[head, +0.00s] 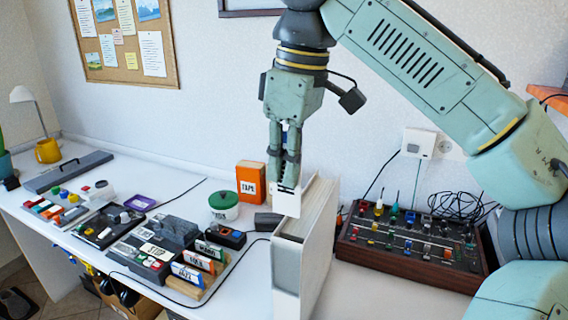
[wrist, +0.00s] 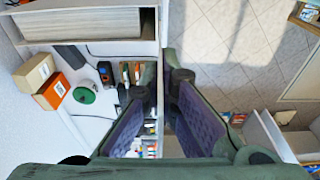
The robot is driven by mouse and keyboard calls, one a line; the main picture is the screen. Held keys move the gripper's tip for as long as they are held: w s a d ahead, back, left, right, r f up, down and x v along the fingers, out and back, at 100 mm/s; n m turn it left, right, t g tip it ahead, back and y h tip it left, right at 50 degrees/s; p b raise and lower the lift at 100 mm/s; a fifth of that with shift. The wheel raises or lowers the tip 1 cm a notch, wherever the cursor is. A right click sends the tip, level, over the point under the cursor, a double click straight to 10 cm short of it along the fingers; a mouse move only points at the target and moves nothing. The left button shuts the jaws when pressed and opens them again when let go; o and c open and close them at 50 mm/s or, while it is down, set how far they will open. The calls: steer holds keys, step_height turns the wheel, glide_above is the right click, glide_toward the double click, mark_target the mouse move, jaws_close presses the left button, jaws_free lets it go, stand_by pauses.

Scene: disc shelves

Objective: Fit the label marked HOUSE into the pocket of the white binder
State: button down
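The white binder (head: 318,250) stands upright on the white desk, its spine towards the head camera. A grey panel (head: 287,252) shows on the spine; I cannot tell whether it is the pocket. My gripper (head: 287,182) points down at the top of the binder, its fingers closed around a white label (head: 287,204). The label hangs below the fingertips, in front of the binder's upper edge; I cannot tell whether they touch. Its lettering is mostly hidden and unreadable. In the wrist view, the label (wrist: 161,75) shows edge-on between the fingers, beside the binder (wrist: 85,48).
Left of the binder are a rack of lettered labels (head: 188,272), an orange TAPE box (head: 250,181) and a green-lidded tub (head: 224,206). A mixer (head: 410,245) with cables stands close on the right. Bare desk (head: 375,295) lies in front of the mixer.

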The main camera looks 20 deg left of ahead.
mark_target(285, 199)
steer(key=shift+f+b, duration=1.4)
steer(key=shift+f, duration=1.45)
steer(key=shift+p, duration=1.5)
step_height(285, 199, down, 6)
steer(key=b, duration=0.2)
steer(key=shift+b, duration=0.4)
stand_by(1.1)
steer(key=c, duration=2.3)
jaws_free()
steer(key=o, duration=0.6)
steer(key=r, duration=0.4)
steer(key=d+r, duration=0.1)
steer(key=r, duration=0.7)
steer(key=shift+d, duration=0.3)
